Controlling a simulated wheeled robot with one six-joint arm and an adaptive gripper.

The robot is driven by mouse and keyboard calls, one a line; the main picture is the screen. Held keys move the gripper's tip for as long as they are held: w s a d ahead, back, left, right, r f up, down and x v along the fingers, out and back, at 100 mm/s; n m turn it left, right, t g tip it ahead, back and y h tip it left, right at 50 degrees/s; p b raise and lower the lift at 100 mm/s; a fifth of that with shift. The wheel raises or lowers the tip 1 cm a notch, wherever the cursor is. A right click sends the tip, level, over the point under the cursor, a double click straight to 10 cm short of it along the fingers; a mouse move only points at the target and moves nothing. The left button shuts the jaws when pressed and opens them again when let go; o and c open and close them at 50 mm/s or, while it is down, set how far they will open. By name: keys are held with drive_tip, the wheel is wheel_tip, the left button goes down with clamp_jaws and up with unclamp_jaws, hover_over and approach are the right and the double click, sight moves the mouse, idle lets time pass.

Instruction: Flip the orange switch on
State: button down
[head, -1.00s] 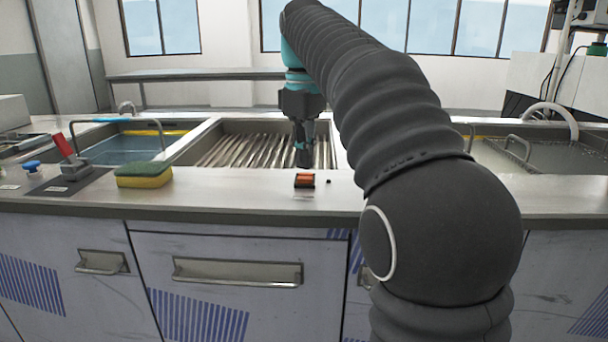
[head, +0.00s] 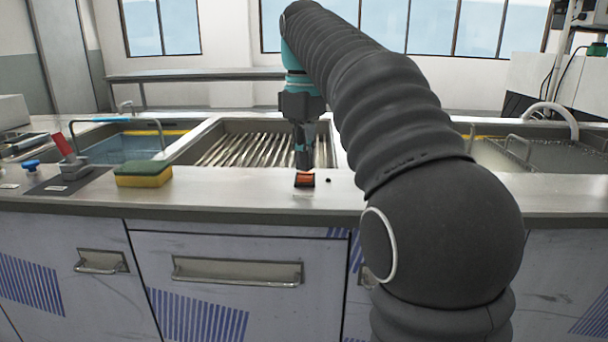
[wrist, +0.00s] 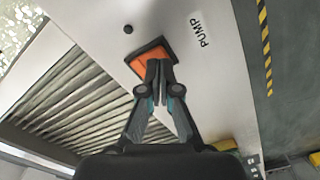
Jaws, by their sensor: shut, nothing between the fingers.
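The orange switch (head: 304,180) is a small rocker in a black frame on the steel counter's front strip. In the wrist view the orange switch (wrist: 150,63) lies by a label reading PUMP. My gripper (head: 303,167) points down with its fingers shut and empty. In the wrist view the fingertips of my gripper (wrist: 158,68) overlap one end of the rocker. I cannot tell for sure whether they touch it. Part of the rocker is hidden behind the fingertips.
A slatted basin (head: 250,150) lies behind the switch. A green and yellow sponge (head: 143,175) and a red-handled lever (head: 66,150) stand to the left. A small black knob (head: 328,181) is just right of the switch.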

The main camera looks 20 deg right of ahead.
sight(305, 177)
drive_tip(key=shift+f+b, duration=0.5)
drive_tip(key=shift+f, duration=0.4)
idle(0.4)
drive_tip(key=shift+r, duration=0.1)
wheel_tip(305, 177, up, 3)
drive_tip(key=p, duration=0.3)
drive_tip(key=shift+f, duration=0.2)
drive_tip(key=shift+r+p, duration=0.65)
drive_tip(key=shift+r, duration=1.5)
